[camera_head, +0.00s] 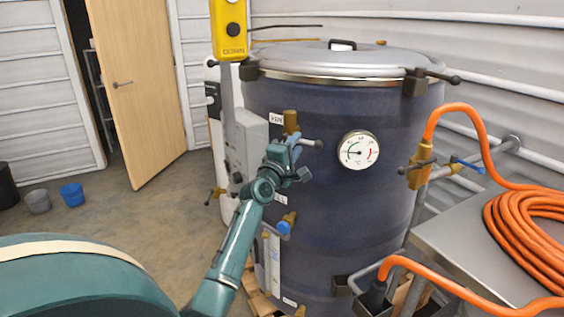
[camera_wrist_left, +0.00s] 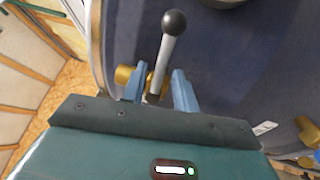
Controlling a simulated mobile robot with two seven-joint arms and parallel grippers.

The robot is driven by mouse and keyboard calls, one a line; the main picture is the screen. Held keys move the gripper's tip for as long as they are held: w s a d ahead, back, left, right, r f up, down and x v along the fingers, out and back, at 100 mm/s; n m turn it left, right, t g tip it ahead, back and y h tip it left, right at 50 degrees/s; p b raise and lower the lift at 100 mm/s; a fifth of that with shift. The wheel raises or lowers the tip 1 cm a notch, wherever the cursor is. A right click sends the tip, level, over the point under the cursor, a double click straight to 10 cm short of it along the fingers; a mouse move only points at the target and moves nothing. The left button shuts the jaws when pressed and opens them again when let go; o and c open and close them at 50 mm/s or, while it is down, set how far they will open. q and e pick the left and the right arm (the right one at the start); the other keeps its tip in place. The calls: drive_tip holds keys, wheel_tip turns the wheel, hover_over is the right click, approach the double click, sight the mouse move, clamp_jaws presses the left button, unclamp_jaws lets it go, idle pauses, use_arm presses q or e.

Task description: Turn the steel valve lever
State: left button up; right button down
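The steel valve lever (camera_wrist_left: 167,58) is a grey rod with a black ball knob. It stands out from a brass valve (camera_wrist_left: 128,75) on the dark blue tank. In the head view the lever (camera_head: 307,143) points right, just below the brass fitting (camera_head: 290,122). My left gripper (camera_head: 291,152) is at the valve, on the tank's front. In the left wrist view its two blue fingers (camera_wrist_left: 159,88) stand apart, one on each side of the lever's base, with gaps showing. The gripper partly hides the valve in the head view. My right gripper is not in view.
The tank (camera_head: 330,220) carries a round gauge (camera_head: 359,150), a grey box (camera_head: 247,143) and a lower blue-tipped brass fitting (camera_head: 286,223). A steel table (camera_head: 450,230) with a coiled orange hose (camera_head: 530,235) stands right. Open floor lies left, near two buckets (camera_head: 72,195).

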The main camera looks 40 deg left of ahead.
use_arm(q)
drive_tip(key=v, duration=1)
drive_tip(key=shift+s+b, duration=0.2)
drive_tip(key=shift+b, duration=0.1)
drive_tip(key=s+d+f+m+g+h, duration=0.2)
drive_tip(key=s+d+f+m+h, duration=0.15)
drive_tip(key=d+f+m, duration=0.45)
drive_tip(key=s+d+f+m+g+h, duration=0.25)
drive_tip(key=s+d+f+m, duration=0.2)
drive_tip(key=d+f, duration=0.45)
drive_tip(key=s+d+f+m+g+h+p, duration=0.1)
drive_tip(key=s+d+f+m+g, duration=0.3)
drive_tip(key=s+d+f+m, duration=0.7)
drive_tip(key=s+d, duration=0.1)
drive_tip(key=s, duration=0.3)
drive_tip(key=shift+d+f+g+h, duration=0.2)
drive_tip(key=shift+d+g+h, duration=0.1)
drive_tip(key=shift+d+g, duration=0.1)
